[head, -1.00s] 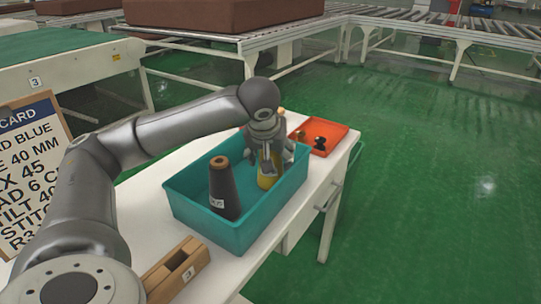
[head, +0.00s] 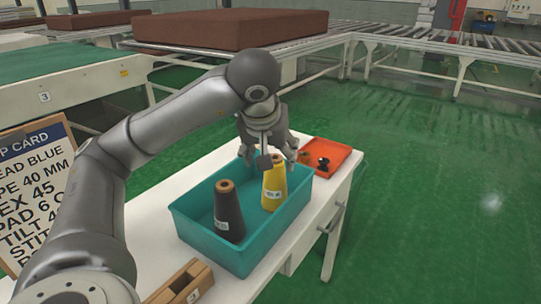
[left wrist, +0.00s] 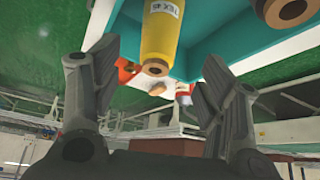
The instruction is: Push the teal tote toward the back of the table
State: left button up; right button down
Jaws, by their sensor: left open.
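The teal tote (head: 262,246) sits on the white table (head: 150,222). A dark cone (head: 228,215) stands upright in its near-left part, and a yellow cone (head: 273,186) stands upright further back. My left gripper (head: 273,158) is open and empty, just above the yellow cone's top at the tote's back end. In the left wrist view the open fingers (left wrist: 158,62) are apart, with the yellow cone (left wrist: 163,35) beyond them, the dark cone (left wrist: 290,10) at upper right, and the tote's teal wall (left wrist: 225,45) behind. My right gripper does not show.
An orange tray (head: 341,153) with small dark items stands on the table behind the tote. A wooden holder (head: 176,285) lies near the front. A printed card (head: 40,185) stands at left. Conveyors with brown mattresses (head: 235,30) are behind; green floor is clear at right.

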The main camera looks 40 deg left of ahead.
aim_at(193, 213)
jog(key=k+l, duration=0.8)
jog(key=l, duration=0.15)
